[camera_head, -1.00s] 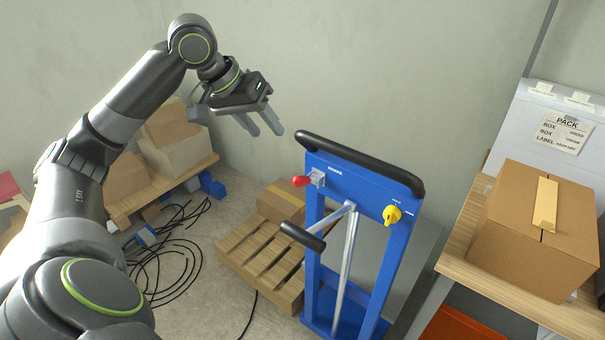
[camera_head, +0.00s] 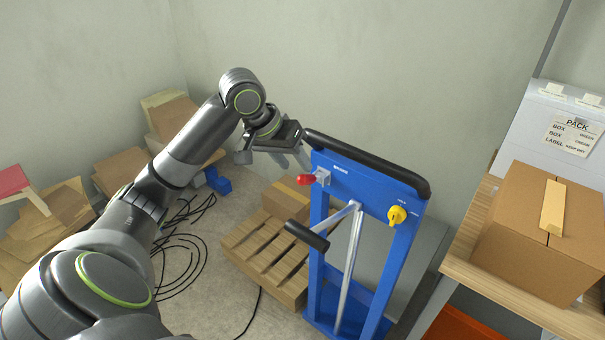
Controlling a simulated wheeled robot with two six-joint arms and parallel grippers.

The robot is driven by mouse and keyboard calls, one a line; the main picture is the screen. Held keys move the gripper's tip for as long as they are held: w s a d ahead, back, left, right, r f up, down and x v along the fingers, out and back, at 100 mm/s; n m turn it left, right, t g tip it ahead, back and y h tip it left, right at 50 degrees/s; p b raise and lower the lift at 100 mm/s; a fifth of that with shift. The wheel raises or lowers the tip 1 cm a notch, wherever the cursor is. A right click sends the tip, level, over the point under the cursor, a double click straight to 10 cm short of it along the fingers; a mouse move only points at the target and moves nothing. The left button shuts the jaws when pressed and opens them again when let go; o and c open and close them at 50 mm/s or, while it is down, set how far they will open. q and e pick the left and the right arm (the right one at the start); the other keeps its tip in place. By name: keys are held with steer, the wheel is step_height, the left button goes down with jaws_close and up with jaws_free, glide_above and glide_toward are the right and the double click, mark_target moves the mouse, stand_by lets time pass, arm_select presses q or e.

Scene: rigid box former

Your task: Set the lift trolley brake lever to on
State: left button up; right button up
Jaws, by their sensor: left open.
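The blue lift trolley (camera_head: 365,190) stands upright in the middle, with a black handle bar along its top. A red-knobbed lever (camera_head: 306,180) sticks out to the left from a grey mount at the trolley's upper left. A yellow knob (camera_head: 397,215) sits at the trolley's upper right. A black-gripped crank arm (camera_head: 307,235) projects left below. My left gripper (camera_head: 294,163) is open, just above and left of the red knob; I cannot tell whether it touches. My right gripper is not in view.
A wooden pallet (camera_head: 255,250) with a carton lies on the floor left of the trolley. Black cables (camera_head: 180,255) lie loose further left. A wooden bench (camera_head: 465,250) with a large cardboard box (camera_head: 540,230) stands at the right. A plain wall is behind.

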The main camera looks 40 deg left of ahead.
mark_target(311, 179)
arm_select(q)
steer(key=shift+x, duration=2.75)
jaws_close()
